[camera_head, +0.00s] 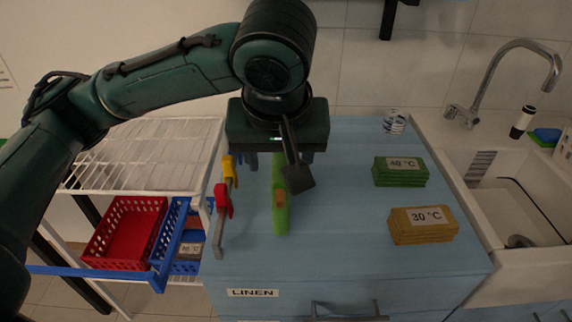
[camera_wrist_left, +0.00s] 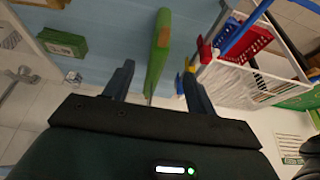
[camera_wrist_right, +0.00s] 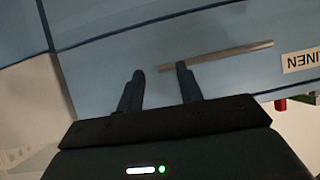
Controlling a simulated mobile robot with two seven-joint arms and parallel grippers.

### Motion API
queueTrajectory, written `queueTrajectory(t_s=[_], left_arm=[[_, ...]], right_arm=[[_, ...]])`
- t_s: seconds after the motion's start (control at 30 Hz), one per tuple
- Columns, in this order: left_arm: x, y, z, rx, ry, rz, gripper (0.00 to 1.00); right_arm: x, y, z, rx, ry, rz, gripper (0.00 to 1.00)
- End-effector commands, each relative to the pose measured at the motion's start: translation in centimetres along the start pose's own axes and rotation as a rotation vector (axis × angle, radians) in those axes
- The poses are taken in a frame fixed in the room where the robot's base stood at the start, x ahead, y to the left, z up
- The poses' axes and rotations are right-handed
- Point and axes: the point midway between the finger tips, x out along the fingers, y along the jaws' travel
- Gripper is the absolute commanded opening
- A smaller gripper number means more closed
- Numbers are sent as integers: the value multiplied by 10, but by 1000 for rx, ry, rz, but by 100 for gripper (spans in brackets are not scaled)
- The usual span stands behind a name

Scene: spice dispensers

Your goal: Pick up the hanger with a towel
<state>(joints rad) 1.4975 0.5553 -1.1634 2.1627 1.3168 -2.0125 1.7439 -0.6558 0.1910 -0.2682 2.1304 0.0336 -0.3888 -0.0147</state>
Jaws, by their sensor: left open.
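A long, narrow green thing with an orange-brown patch (camera_head: 281,205) is on the blue counter; it may be the towel, and I cannot make out a hanger. My left gripper (camera_head: 279,160) is open above its far end. In the left wrist view the green thing (camera_wrist_left: 157,55) lies ahead, between the lines of the two spread fingers (camera_wrist_left: 156,85), with nothing held.
Red (camera_head: 222,202) and yellow (camera_head: 229,171) clamp-like things sit at the counter's left edge. A white wire rack (camera_head: 145,150) with a red basket (camera_head: 125,230) stands left. Green (camera_head: 400,180) and brown (camera_head: 423,233) stacks lie right, before the sink (camera_head: 510,205).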

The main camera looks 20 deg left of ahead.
Motion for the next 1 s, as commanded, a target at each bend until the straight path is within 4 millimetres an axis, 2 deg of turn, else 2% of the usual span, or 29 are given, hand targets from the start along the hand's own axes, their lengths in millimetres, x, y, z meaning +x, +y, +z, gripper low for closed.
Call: queueTrajectory(t_s=[0.1,0.3,0.57,0.8,1.0], left_arm=[[27,0,3,-2,-8,-3,56],[60,0,1,-1,-4,-1,56],[79,0,0,-1,-3,0,56],[115,0,0,0,-3,0,56],[123,0,1,1,-2,2,56]], right_arm=[[1,-2,15,17,-19,-5,36],[1,-4,21,37,-24,-7,36],[3,-3,17,44,-14,-2,36],[4,-2,16,44,-10,-2,36],[4,-3,16,45,-8,-3,36]])
